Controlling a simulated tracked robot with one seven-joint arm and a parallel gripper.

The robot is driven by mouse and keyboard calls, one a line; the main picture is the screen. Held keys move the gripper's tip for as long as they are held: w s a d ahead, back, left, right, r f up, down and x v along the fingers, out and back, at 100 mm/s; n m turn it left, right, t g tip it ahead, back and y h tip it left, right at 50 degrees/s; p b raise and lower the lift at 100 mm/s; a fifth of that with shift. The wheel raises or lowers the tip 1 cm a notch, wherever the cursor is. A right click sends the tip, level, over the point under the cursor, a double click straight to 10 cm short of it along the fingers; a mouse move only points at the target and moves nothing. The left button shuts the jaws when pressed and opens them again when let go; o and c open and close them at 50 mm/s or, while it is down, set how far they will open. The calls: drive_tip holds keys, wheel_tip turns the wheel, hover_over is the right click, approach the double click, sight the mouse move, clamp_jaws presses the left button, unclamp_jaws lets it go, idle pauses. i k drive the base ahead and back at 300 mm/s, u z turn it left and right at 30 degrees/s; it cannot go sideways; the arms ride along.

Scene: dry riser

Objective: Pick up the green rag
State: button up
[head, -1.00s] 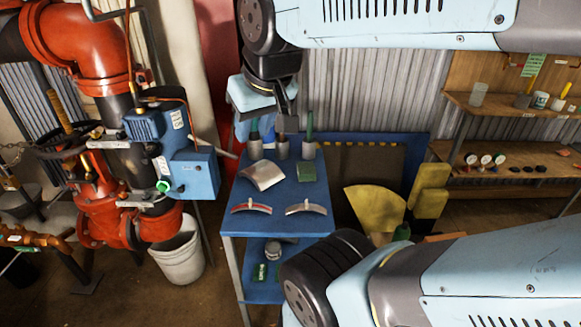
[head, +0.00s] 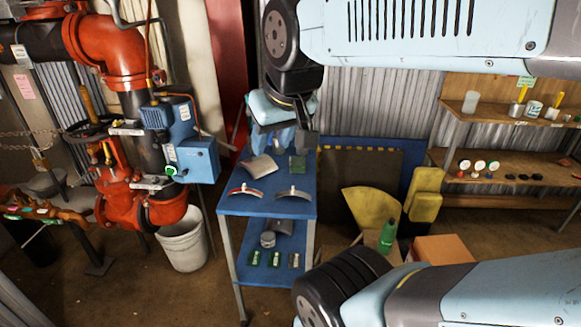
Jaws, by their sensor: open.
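A small square dark green piece (head: 298,166), which looks like the green rag, lies flat at the back right of the blue table's top (head: 262,206). My gripper (head: 306,148) hangs over the back of the table, pointing down, just behind and above the green piece in the picture. Its jaws are small and dark here, and nothing shows between them. I cannot tell the exact height gap. The wrist hides the back edge of the table.
A pale grey cloth-like piece (head: 259,168) lies left of the green piece. Two curved metal parts (head: 247,192) (head: 293,193) lie in front. The lower shelf (head: 262,275) holds a can and green-labelled items. Red pipework (head: 125,205) and a bucket (head: 182,243) stand left.

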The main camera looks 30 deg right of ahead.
sight(297, 163)
drive_tip(key=z, duration=0.05)
drive_tip(key=k, duration=1.05)
drive_tip(key=z, duration=0.45)
drive_tip(key=i, duration=1.5)
drive_tip(key=u, duration=0.45)
